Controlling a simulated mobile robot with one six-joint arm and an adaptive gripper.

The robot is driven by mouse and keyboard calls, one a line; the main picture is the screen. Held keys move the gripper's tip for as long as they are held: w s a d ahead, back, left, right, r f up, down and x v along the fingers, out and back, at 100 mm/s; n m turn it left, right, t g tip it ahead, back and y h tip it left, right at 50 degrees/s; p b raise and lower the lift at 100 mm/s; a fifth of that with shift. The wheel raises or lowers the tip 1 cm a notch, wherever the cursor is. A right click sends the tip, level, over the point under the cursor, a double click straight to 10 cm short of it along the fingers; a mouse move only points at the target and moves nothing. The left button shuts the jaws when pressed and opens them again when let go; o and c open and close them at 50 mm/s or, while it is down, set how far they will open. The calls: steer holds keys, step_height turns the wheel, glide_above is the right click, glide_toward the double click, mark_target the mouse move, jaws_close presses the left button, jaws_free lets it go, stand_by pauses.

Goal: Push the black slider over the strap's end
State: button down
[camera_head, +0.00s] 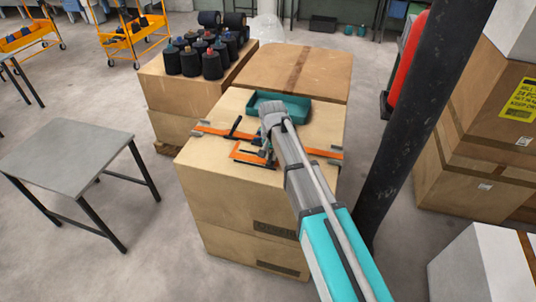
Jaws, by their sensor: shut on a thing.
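An orange strap (214,131) lies across the top of the near cardboard box (222,108), running from its left edge to its right edge. A black bar-like piece (234,127) sits across the strap's left part. A bent orange length lies in front of it. My gripper (267,158) points down, low over the middle of the box top among the orange pieces. It is shut on a small dark piece, seemingly the black slider (247,151), beside the orange. My wrist and fingers hide part of the strap, and the exact contact is too small to tell.
A teal tray (300,112) stands behind my gripper on the same box. Black spools (190,62) stand on a box behind left. A dark post (400,120) rises close on the right. A grey table (66,150) stands left, with open floor between.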

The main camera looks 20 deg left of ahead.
steer(key=shift+d, duration=0.3)
steer(key=c, duration=0.7)
jaws_free()
steer(key=shift+d, duration=0.1)
steer(key=shift+a, duration=0.2)
